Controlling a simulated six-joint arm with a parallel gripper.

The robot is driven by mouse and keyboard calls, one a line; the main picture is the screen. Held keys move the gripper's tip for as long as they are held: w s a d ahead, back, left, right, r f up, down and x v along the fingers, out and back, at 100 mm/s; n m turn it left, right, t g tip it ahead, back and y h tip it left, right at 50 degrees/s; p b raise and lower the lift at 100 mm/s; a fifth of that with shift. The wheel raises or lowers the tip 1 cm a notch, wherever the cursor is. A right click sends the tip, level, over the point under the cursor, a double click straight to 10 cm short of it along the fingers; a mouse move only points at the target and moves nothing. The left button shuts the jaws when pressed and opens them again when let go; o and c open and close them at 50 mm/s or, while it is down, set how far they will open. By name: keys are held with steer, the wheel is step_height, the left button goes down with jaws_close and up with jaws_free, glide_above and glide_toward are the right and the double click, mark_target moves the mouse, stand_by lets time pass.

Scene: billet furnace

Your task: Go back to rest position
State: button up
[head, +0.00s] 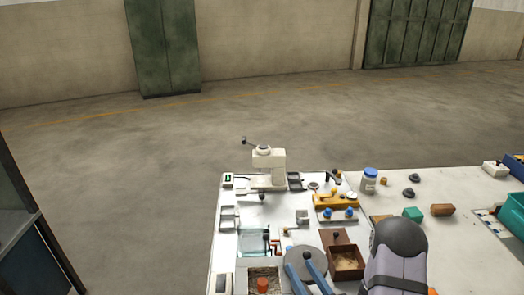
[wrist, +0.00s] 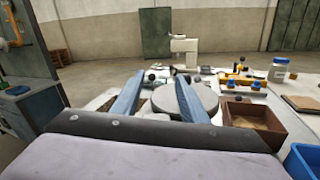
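My gripper (head: 298,251) is at the front of the white worktable (head: 330,237), with its two blue fingers over or beside a round grey disc (head: 322,263). In the wrist view my gripper (wrist: 160,77) shows its blue fingers spread well apart, with nothing held between them. The grey disc (wrist: 203,98) is partly behind the right finger there. I cannot tell whether the finger touches it. My grey arm reaches in from the lower right of the head view.
A brown box (head: 346,275) stands right of the disc. An orange cylinder (head: 262,285) is in a sandy tray to the left. A white press (head: 268,165) stands at the back left. A blue-lidded jar (head: 369,180) and a teal block (head: 413,214) lie further right.

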steer(key=s+a+r+n+g+y, duration=0.3)
steer(key=s+a+n+g+y, duration=0.25)
steer(key=a, duration=0.35)
steer(key=s+a+r+n+g+y, duration=0.3)
steer(key=s+a+n+g+y, duration=0.25)
steer(key=a+n, duration=0.2)
steer(key=s+a+f+n+g+h, duration=0.1)
steer(key=s+a+f+n+g, duration=0.1)
steer(key=s+n+g, duration=0.45)
steer(key=s+d+f+n+g+h, duration=0.4)
steer(key=s+d+f+n+h, duration=0.1)
steer(key=s+d+n+h, duration=0.3)
steer(key=w+d+n+t+h, duration=0.4)
steer(key=w+d+n+h, duration=0.2)
steer(key=d, duration=0.5)
steer(key=shift+w+d+r+n+h, duration=0.15)
steer(key=shift+w+d+n+h, duration=0.2)
steer(key=shift+n+h, duration=0.4)
